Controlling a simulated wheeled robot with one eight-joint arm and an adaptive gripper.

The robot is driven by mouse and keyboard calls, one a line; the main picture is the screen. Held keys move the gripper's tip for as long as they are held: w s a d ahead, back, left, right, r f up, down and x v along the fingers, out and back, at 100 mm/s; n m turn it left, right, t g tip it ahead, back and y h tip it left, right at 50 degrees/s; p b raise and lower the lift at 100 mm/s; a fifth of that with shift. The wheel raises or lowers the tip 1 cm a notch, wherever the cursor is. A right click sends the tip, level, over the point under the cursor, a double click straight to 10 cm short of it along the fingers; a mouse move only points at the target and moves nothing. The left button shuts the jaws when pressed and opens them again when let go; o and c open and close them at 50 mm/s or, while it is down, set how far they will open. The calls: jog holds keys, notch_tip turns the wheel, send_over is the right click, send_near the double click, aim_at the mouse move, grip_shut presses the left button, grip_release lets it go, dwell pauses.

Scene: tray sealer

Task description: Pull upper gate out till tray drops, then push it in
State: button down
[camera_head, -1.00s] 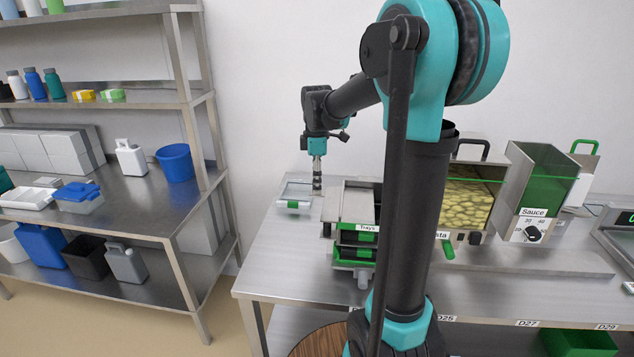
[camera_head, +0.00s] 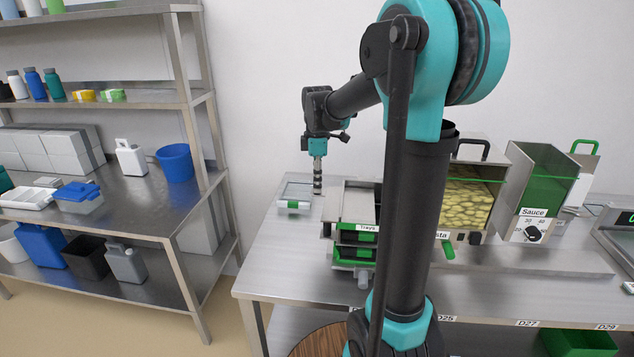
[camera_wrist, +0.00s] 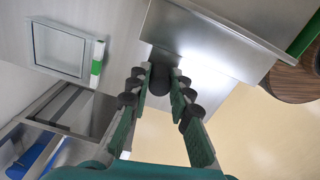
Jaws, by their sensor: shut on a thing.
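My gripper (camera_head: 317,190) points down at the left of the tray dispenser (camera_head: 357,210), which carries a "Trays" label and green parts. In the wrist view my gripper (camera_wrist: 160,78) is shut on a small dark knob (camera_wrist: 159,75) at the edge of a steel plate (camera_wrist: 185,45). I cannot tell for certain whether this plate is the upper gate. My arm hides part of the dispenser.
The steel table (camera_head: 275,255) is bare in front of the tray. A pasta hopper (camera_head: 468,195) and a sauce dispenser (camera_head: 540,185) stand to the right. A loaded shelf rack (camera_head: 130,195) stands at the left. A round wooden top (camera_head: 318,342) is below the table's front.

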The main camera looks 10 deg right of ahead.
aim_at(333, 193)
jog(key=shift+s+d, duration=0.25)
jog(key=shift+d, duration=0.5)
jog(key=shift+s+d, duration=0.25)
jog(key=shift+d, duration=0.5)
jog(key=shift+s+d, duration=0.25)
jog(key=shift+d, duration=0.5)
jog(key=c, duration=1.4)
grip_release()
jog(key=shift+o, duration=0.2)
notch_tip(333, 193, up, 12)
